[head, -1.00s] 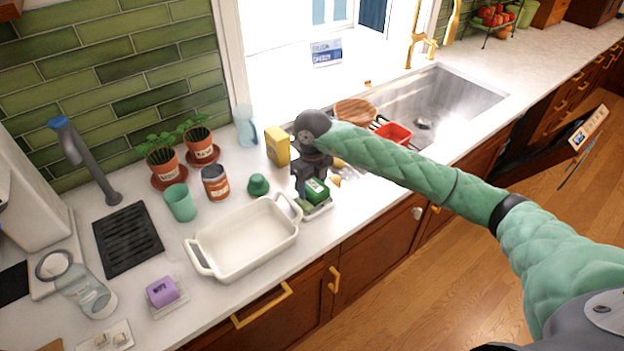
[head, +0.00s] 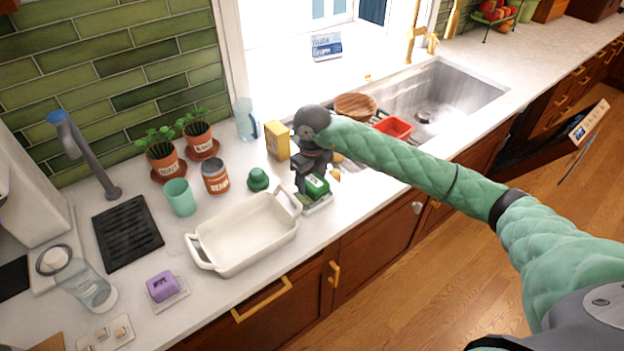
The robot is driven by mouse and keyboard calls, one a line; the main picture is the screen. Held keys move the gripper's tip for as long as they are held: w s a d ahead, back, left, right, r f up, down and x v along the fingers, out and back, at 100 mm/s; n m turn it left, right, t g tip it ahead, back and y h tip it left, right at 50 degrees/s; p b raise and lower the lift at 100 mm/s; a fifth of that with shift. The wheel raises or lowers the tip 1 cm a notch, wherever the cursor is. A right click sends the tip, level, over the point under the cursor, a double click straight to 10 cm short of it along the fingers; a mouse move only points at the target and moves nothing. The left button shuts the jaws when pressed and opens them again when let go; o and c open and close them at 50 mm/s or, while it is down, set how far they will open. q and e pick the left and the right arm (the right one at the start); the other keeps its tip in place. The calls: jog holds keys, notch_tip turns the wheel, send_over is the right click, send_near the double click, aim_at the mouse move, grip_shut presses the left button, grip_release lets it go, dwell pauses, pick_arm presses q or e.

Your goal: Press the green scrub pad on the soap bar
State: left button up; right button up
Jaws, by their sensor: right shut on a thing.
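The green scrub pad (head: 318,186) is a small dark green block with a pale label. It is between the fingers of my right gripper (head: 309,184), which is shut on it. The pad is over a small pale tray (head: 318,205) near the counter's front edge, right of the white baking dish. I cannot tell whether pad and tray touch. I cannot pick out the soap bar for certain. A purple block (head: 162,287) with a dark label sits on a similar pale tray at the lower left. My left gripper is not in view.
The white baking dish (head: 243,247) stands close left of my right gripper. A green dome-shaped thing (head: 258,180), a yellow box (head: 277,140) and a brown jar (head: 215,178) stand behind. The sink (head: 440,97) with a red container (head: 394,128) lies to the right.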

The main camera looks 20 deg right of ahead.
aim_at(312, 179)
jog(key=shift+f+b, duration=0.3)
jog(key=shift+f, duration=0.1)
dwell(0.3)
jog(key=shift+f+b, duration=0.1)
jog(key=shift+b, duration=0.35)
dwell(2.0)
jog(key=shift+r+p, duration=0.75)
jog(key=shift+r, duration=2.8)
